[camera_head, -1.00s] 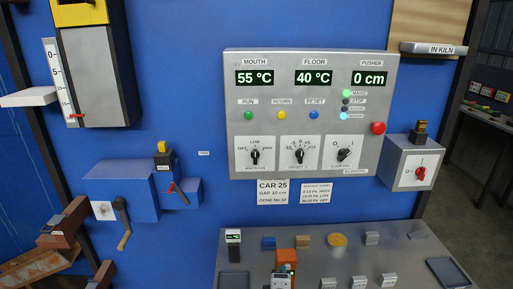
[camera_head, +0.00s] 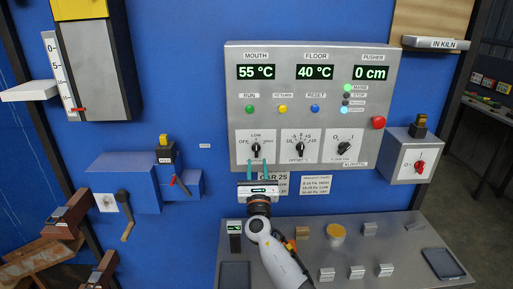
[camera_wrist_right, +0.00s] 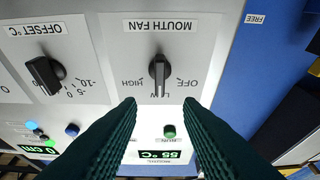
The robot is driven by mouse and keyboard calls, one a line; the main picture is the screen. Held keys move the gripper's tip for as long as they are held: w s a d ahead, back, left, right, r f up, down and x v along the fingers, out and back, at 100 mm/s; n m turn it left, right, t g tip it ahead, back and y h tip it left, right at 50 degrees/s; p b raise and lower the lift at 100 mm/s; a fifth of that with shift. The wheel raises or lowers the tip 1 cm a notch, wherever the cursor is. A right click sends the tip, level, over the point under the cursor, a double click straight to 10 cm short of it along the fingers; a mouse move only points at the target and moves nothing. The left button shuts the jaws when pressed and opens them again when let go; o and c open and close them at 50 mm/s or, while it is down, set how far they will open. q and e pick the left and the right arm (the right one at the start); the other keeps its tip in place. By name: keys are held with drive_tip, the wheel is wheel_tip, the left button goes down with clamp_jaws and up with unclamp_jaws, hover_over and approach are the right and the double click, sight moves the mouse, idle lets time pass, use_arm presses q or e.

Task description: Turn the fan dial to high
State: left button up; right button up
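The mouth fan dial (camera_head: 256,149) is a black knob at the lower left of the grey control panel (camera_head: 232,100). In the right wrist view, which is upside down, the dial (camera_wrist_right: 160,70) sits between OFF and HIGH marks, its bar lined up with LOW. My right gripper (camera_head: 257,170) is just below the dial in the head view, fingers pointing at the panel. In the wrist view, its two dark green ribbed fingertips (camera_wrist_right: 160,104) are apart with nothing between them, and the knob is just beyond them. Contact cannot be seen. My left gripper is not in view.
The offset dial (camera_head: 300,148) and floor fan dial (camera_head: 343,147) are to the right. Push buttons (camera_head: 282,109) sit above, a red button (camera_head: 378,122) at the right edge. A grey desk (camera_head: 390,230) with several small blocks is below. A switch box (camera_head: 408,155) juts out right.

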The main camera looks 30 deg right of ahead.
sight(257, 148)
drive_tip(key=p+x, duration=0.1)
drive_tip(key=x, duration=0.6)
drive_tip(key=shift+f, duration=0.1)
clamp_jaws()
